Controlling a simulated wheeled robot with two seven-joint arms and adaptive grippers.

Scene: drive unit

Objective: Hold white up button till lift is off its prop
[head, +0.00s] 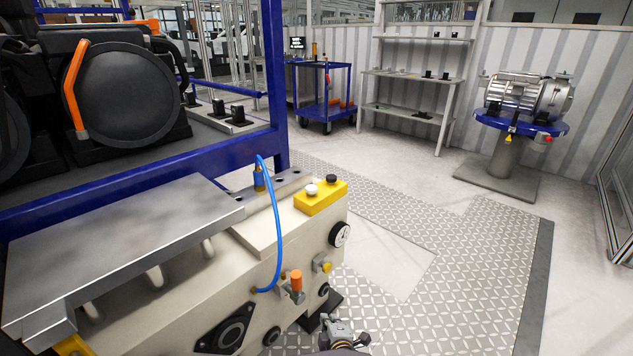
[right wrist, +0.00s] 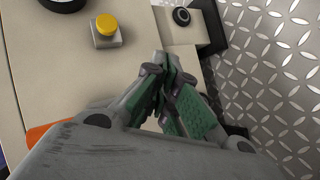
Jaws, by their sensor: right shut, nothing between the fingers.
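The white button (head: 312,190) stands on top of a yellow control box (head: 320,199), beside a black button (head: 331,179). The box sits on the right end of a cream machine body (head: 190,285). A grey metal plate (head: 120,245) lies over the left part of this body. A yellow piece (head: 74,346) shows under the plate's near corner; I cannot tell whether it is the prop. My right gripper (head: 340,330) is low in front of the body, below and apart from the white button. In the right wrist view its fingers (right wrist: 167,62) are shut and empty. My left gripper is out of view.
A blue hose (head: 278,230), an orange-capped valve (head: 296,281) and a gauge (head: 340,234) stick out near the box. A yellow knob (right wrist: 105,27) shows close to my right fingers. A blue frame (head: 150,175) stands behind. Tread-plate floor (head: 470,270) at right is free.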

